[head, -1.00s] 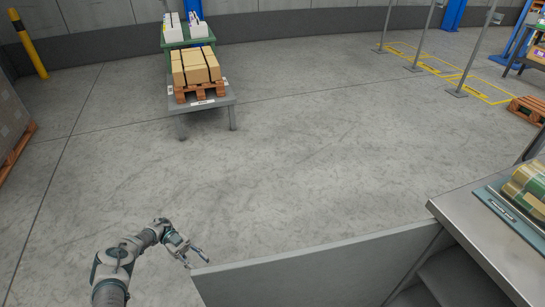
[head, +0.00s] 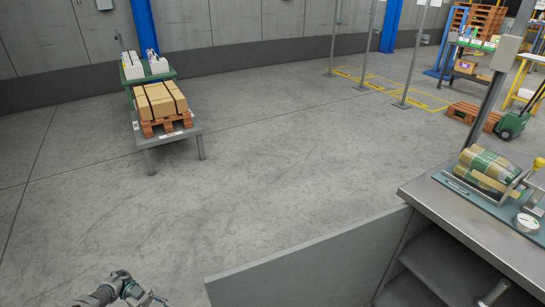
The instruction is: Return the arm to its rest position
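My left arm comes in at the bottom left of the head view, with only its end part showing. My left gripper (head: 152,299) is at the bottom edge, over bare floor and left of the grey panel. Its fingertips are small and partly cut off by the frame, so I cannot tell whether it is open or shut. I see nothing held in it. My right gripper is not in view.
A grey panel (head: 310,262) and a metal workbench (head: 440,205) stand at the right. A strapped green-and-tan bundle (head: 490,168) lies on the bench. A low table (head: 168,137) bears boxes (head: 160,101) on a pallet. The middle floor is clear.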

